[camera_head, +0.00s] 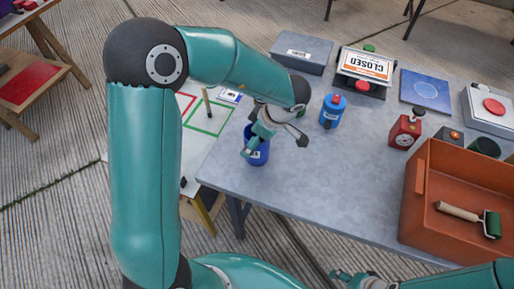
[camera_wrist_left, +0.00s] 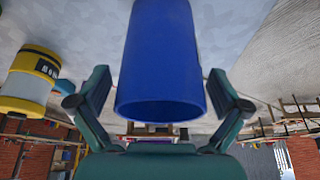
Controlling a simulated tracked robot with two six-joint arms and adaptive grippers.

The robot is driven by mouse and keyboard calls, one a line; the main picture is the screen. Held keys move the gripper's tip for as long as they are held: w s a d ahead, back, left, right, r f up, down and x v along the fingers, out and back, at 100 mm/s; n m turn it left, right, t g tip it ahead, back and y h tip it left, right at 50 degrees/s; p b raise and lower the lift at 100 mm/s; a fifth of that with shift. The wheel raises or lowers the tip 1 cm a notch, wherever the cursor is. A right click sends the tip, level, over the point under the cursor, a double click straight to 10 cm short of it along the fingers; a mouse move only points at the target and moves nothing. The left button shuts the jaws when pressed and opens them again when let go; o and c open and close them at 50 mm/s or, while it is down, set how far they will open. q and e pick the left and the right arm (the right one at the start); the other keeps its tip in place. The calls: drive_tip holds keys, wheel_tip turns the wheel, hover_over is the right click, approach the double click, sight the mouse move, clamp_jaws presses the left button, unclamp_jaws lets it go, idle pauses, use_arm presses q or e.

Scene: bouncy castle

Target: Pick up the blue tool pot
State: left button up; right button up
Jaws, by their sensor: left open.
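The blue tool pot (camera_head: 258,154) stands upright near the left front corner of the grey table (camera_head: 290,180). My left gripper (camera_head: 262,137) is at the pot and hides part of it in the head view. In the left wrist view the pot (camera_wrist_left: 160,65) is between the two open fingers of my left gripper (camera_wrist_left: 162,98), with a small gap visible on each side. My right gripper (camera_head: 362,280) shows only partly at the bottom edge of the head view, away from the pot, and its jaw state is unclear.
A blue bottle (camera_head: 332,111) and a red device (camera_head: 405,131) stand right of the pot. An orange crate (camera_head: 419,204) holds a paint roller (camera_head: 475,217). A yellow and white container (camera_wrist_left: 30,80) is left in the wrist view. The table's front middle is clear.

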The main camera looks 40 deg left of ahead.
use_arm(q)
drive_tip(key=shift+a+f, duration=0.15)
drive_tip(key=shift+f, duration=0.2)
drive_tip(key=c, duration=1.4)
drive_tip(key=shift+c, duration=0.2)
drive_tip(key=shift+r, duration=0.15)
